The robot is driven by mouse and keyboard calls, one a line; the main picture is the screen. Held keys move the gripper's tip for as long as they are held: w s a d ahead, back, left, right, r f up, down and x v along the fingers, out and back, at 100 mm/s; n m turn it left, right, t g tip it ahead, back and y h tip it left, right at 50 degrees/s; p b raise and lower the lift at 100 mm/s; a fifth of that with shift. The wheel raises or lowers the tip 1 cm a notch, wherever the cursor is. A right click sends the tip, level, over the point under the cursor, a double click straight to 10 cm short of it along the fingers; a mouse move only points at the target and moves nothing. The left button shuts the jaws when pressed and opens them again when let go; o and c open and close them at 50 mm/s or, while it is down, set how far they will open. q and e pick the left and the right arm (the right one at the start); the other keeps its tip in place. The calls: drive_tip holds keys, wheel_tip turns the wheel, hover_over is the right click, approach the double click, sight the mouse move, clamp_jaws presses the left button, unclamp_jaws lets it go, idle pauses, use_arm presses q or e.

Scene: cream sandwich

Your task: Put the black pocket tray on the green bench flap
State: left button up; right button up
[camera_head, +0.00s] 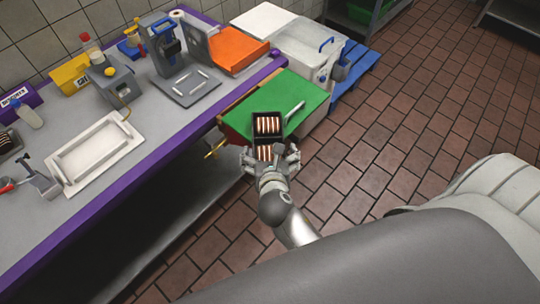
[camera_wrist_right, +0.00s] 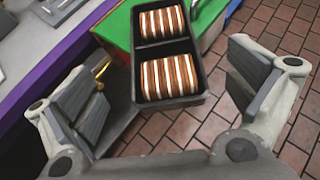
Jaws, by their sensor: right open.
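The black pocket tray (camera_head: 283,128) has two pockets, each holding a brown-and-white striped block. Its far part lies over the green bench flap (camera_head: 302,96), and its near end sticks out past the flap's front edge. In the right wrist view the tray (camera_wrist_right: 198,100) shows whole, with its near pocket over the floor and the green flap (camera_wrist_right: 118,27) behind and to its left. My right gripper (camera_head: 269,157) is open at the tray's near end. Its fingers (camera_wrist_right: 168,88) stand apart on either side of the tray, with gaps visible. My left gripper is not in view.
A light handle-like piece (camera_head: 293,110) lies on the flap right of the tray. The purple-edged bench (camera_head: 150,143) with a white tray (camera_head: 62,178) and devices is at left. A white bin (camera_head: 308,50) stands behind the flap. The tiled floor (camera_head: 400,150) at right is clear.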

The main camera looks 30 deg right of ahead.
drive_tip(key=shift+s+a+r, duration=0.25)
drive_tip(key=shift+s+r, duration=0.1)
drive_tip(key=shift+s, duration=0.25)
drive_tip(key=s+a+f+m+g+y, duration=0.15)
drive_tip(key=s+f+m, duration=0.25)
drive_tip(key=f, duration=0.6)
drive_tip(key=s+f+m+g+y, duration=0.15)
drive_tip(key=s+f+m, duration=0.3)
drive_tip(key=f, duration=0.55)
drive_tip(key=s+a+f+m+g+y, duration=0.1)
drive_tip(key=s+f+m+g, duration=0.3)
drive_tip(key=f, duration=0.6)
drive_tip(key=s+d+f+m+g, duration=0.1)
drive_tip(key=s+d+f+m, duration=0.1)
drive_tip(key=s+f+m, duration=0.2)
drive_tip(key=s+d+f+m+g, duration=0.1)
drive_tip(key=s+f+m, duration=0.4)
drive_tip(key=s, duration=0.6)
drive_tip(key=s+d+f+m+g, duration=0.1)
drive_tip(key=s+d+f+m, duration=0.2)
drive_tip(key=s+m, duration=0.4)
drive_tip(key=shift+s+d+f+m+y, duration=0.3)
drive_tip(key=shift+s+d+f+m, duration=0.1)
drive_tip(key=shift+s+f, duration=0.35)
drive_tip(key=shift+w+f, duration=0.1)
drive_tip(key=shift+f, duration=0.05)
wheel_tip(320, 180, down, 8)
drive_tip(key=b, duration=0.8)
drive_tip(key=shift+f+b, duration=0.2)
drive_tip(key=shift+b, duration=0.1)
